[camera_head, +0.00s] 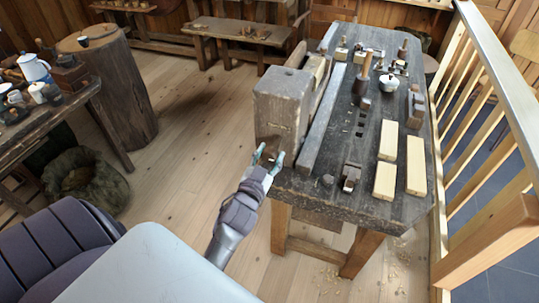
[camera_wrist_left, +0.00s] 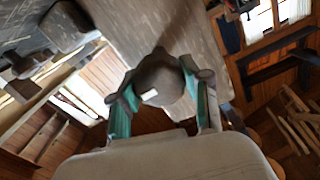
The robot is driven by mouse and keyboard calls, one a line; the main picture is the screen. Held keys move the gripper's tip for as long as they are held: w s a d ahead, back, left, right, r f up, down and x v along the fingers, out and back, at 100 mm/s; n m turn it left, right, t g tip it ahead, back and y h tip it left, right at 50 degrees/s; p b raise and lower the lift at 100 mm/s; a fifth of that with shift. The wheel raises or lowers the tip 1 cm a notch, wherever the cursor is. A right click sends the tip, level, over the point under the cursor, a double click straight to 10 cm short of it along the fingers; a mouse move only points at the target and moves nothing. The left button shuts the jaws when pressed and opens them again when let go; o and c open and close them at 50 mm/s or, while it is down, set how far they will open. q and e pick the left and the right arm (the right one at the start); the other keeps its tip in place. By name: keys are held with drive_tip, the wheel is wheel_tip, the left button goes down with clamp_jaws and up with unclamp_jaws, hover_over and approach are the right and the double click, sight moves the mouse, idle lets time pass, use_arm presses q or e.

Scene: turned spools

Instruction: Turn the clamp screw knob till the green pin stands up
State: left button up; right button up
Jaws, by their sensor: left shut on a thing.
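The clamp screw knob (camera_wrist_left: 160,80) is a rounded, dark grey-brown lump with a small pale mark on its face. My left gripper (camera_wrist_left: 163,95) has its teal fingers closed on either side of it in the left wrist view. In the head view my left gripper (camera_head: 269,160) is at the lower front of the big grey wooden clamp block (camera_head: 280,105), at the near left end of the workbench (camera_head: 330,190). The knob is mostly hidden there by the fingers. I cannot make out a green pin in either view. My right gripper is not in view.
Several pale wood blocks (camera_head: 415,165) and small tools lie on the workbench. A white round pot (camera_head: 388,83) stands farther back. A wooden railing (camera_head: 490,120) runs along the right.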

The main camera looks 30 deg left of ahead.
use_arm(q)
drive_tip(key=m, duration=0.6)
drive_tip(key=shift+w, duration=0.1)
drive_tip(key=m, duration=0.6)
drive_tip(key=shift+f+m, duration=0.1)
drive_tip(key=shift+m, duration=0.3)
drive_tip(key=m, duration=0.6)
drive_tip(key=shift+f, duration=0.1)
drive_tip(key=m, duration=0.4)
drive_tip(key=shift+f+m, duration=0.15)
drive_tip(key=shift+m, duration=1.25)
drive_tip(key=o, duration=1)
drive_tip(key=shift+c, duration=0.2)
drive_tip(key=shift+o, duration=1)
